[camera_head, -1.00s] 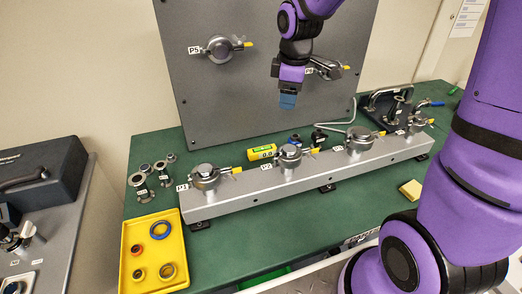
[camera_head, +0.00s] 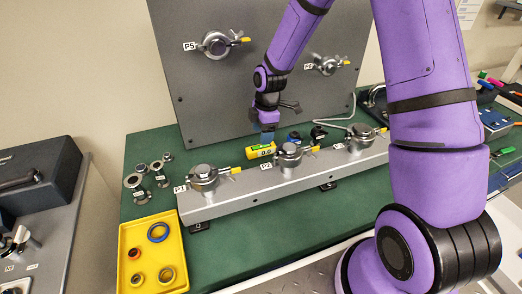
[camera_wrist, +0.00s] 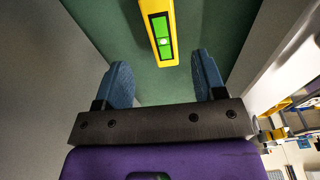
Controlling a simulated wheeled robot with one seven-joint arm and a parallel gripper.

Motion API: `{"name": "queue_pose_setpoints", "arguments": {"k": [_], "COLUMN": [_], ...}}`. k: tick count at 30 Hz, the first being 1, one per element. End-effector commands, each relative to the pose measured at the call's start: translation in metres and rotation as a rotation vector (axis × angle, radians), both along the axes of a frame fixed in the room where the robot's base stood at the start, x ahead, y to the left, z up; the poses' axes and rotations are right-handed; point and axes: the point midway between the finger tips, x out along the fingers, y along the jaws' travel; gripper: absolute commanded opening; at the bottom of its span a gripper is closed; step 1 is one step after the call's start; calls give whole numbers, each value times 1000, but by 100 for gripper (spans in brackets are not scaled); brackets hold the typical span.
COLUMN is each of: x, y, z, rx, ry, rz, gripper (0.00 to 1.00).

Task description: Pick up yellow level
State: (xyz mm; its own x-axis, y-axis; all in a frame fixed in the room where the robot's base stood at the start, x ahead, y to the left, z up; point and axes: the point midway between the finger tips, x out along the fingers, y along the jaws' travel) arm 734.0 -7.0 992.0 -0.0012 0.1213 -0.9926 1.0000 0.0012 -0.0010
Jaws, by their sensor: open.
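The yellow level (camera_head: 261,150) lies on the green table behind the grey rail, near the clamp labelled P2. In the wrist view the level (camera_wrist: 148,18) shows its green vial window. It lies just beyond my fingertips and roughly in line with the gap between them. My gripper (camera_wrist: 163,78) is open and empty, its two blue fingers spread apart. In the head view my gripper (camera_head: 267,136) points down just above and behind the level, and its fingers are small there.
The grey rail (camera_head: 245,193) with several clamps runs in front of the level. The upright grey panel (camera_head: 200,95) stands behind it. Small blue and black items (camera_head: 295,136) lie right of the level. A yellow tray (camera_head: 128,240) holds rings at the front left.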

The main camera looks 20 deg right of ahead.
Motion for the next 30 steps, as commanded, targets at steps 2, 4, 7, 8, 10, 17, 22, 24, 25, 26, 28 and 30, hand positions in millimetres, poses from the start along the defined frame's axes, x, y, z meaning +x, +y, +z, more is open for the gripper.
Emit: {"name": "queue_pose_setpoints", "arguments": {"k": [2,4,7,8,10,17,22,24,25,26,28,30], "x": [0,0,-1,-1,-3,-4,-4,-4,-4,-4,-4,-4], "y": [1,1,2,2,3,6,6,6,6,6,6,6], "z": [-8,-12,-17,-20,-30,-59,-64,-64,-64,-64,-64,-64], "rx": [0,-1,-1,-1,-1,0,-1,-1,-1,-1,-1,-1], "ry": [1,0,1,1,3,2,-2,-2,-2,-2,-1,-1], "rz": [0,-1,-1,0,1,0,-1,-1,-1,-1,-1,-1], "gripper": [64,64,64,64,64,64,64,64,64,64,55,39]}}
